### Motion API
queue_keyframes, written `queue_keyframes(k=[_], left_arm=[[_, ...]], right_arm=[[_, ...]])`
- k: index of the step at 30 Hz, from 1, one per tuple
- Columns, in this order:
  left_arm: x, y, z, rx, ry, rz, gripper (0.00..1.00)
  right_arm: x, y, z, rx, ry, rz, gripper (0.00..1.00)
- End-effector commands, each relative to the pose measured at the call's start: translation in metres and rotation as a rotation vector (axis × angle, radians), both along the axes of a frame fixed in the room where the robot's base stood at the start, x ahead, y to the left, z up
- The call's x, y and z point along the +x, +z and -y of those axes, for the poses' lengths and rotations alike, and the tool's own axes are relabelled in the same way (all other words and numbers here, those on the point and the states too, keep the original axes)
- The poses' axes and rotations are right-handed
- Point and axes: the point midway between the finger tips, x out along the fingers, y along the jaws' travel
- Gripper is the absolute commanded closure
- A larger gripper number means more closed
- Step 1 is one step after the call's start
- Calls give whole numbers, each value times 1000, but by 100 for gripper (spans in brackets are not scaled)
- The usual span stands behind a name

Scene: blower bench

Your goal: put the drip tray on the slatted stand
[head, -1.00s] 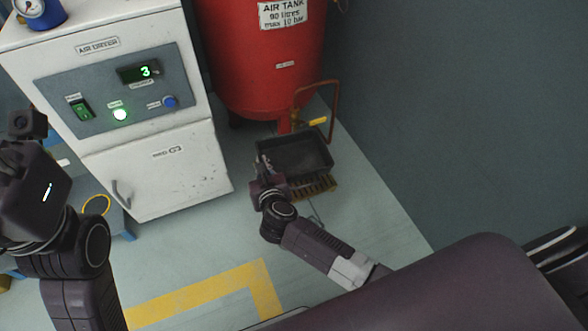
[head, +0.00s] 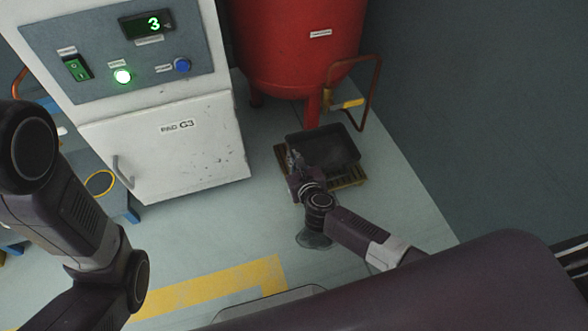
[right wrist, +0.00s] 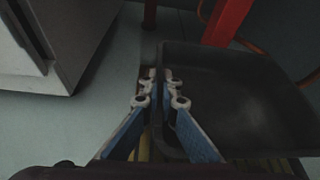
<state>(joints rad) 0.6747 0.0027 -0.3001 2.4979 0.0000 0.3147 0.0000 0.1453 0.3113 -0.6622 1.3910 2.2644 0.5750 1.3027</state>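The drip tray (head: 328,150) is a dark, shallow rectangular pan at the foot of the red tank. The slatted stand (head: 348,182) shows under it, along its left and near sides. The tray sits over the stand, slightly turned to it; I cannot tell whether they touch. My right gripper (head: 293,160) is at the tray's left edge. In the right wrist view its fingers (right wrist: 161,80) are close together on either side of the rim of the tray (right wrist: 225,100). My left arm comes in at the left of the head view, but its gripper is out of frame.
The red air tank (head: 300,50) stands behind the tray, with a copper pipe (head: 374,95) and yellow-handled valve (head: 347,104) close by. The white air dryer cabinet (head: 170,150) is to the left. A dark wall is at right. Floor in front is mostly clear, with yellow marking (head: 210,288).

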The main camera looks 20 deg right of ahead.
Motion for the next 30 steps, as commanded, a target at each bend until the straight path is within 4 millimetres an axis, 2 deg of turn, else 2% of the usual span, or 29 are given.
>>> queue_keyframes(k=[7,15,28,30], left_arm=[[-3,-9,0,1,1,7,60],[-6,-34,0,0,1,16,60],[-6,-36,0,2,0,16,60],[-6,-36,1,2,0,15,60]], right_arm=[[1,-12,0,-2,1,2,100],[1,-41,-1,0,2,3,100],[1,-45,0,1,0,2,100],[1,-45,0,1,0,1,93]])
